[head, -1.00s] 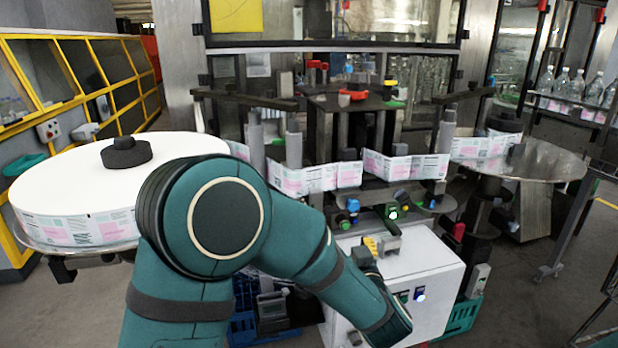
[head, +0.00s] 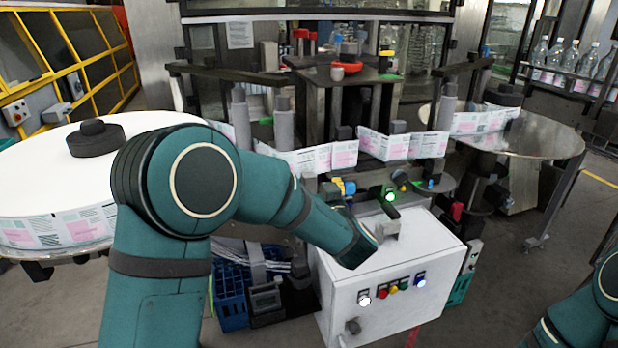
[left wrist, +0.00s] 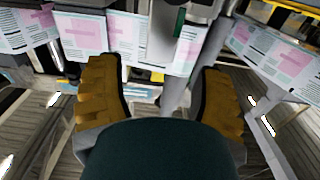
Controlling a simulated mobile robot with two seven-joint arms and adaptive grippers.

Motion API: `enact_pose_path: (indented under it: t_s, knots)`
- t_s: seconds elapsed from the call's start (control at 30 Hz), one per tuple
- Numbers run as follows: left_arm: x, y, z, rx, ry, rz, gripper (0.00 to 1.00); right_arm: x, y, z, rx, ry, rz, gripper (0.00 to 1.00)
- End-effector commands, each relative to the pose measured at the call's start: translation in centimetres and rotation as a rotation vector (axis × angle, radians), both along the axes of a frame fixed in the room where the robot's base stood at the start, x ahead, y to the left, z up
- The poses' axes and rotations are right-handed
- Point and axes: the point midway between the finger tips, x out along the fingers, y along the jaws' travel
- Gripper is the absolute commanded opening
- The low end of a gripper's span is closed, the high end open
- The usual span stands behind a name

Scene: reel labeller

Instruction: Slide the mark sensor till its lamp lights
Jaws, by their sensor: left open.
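The lamp sits on a small dark block (head: 388,208), possibly the mark sensor; I cannot tell for sure. In the left wrist view the gripper (left wrist: 158,78) is open, its fingers wide apart with nothing gripped. A grey post with a dark green part (left wrist: 178,22) shows beyond the gap. The label web (head: 385,146), printed pink and white, runs above the gripper; it also shows in the left wrist view (left wrist: 85,35). My right gripper is out of view.
A large white label reel (head: 30,175) lies at left, and a round metal table (head: 540,138) at right. Grey roller posts (head: 283,125) stand close behind the gripper.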

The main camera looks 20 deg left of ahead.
Motion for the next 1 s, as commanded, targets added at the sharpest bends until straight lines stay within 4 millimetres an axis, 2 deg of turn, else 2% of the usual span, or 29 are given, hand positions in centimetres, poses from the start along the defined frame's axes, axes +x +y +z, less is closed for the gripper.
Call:
enact_pose_path:
  t_s: [0.1, 0.3, 0.5, 0.77, 0.8, 0.93, 0.97, 1.0]
  knots:
    - [1.9, 1.4, -0.1, 0.000, 0.001, 0.003, 0.67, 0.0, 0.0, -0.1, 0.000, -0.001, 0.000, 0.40]
    - [3.9, 2.7, -0.1, -0.001, 0.001, 0.002, 0.67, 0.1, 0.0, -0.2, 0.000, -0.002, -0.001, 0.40]
    - [4.7, 3.2, 0.0, 0.001, 0.002, -0.001, 0.67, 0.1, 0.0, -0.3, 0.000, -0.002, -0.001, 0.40]
    - [4.7, 3.2, 0.0, 0.000, 0.001, -0.001, 0.65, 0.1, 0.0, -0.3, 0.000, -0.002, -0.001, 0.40]
    - [4.7, 3.2, 0.0, 0.000, 0.001, -0.001, 0.51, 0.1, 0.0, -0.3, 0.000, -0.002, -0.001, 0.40]
    - [4.7, 3.2, 0.0, 0.000, 0.001, -0.001, 0.05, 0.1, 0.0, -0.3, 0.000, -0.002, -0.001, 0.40]
    - [4.7, 3.2, 0.0, 0.000, 0.001, -0.001, 0.00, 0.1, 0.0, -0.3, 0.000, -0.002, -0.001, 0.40]
    - [4.7, 3.2, 0.0, 0.000, 0.001, -0.001, 0.00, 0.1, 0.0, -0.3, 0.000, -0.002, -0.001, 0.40]
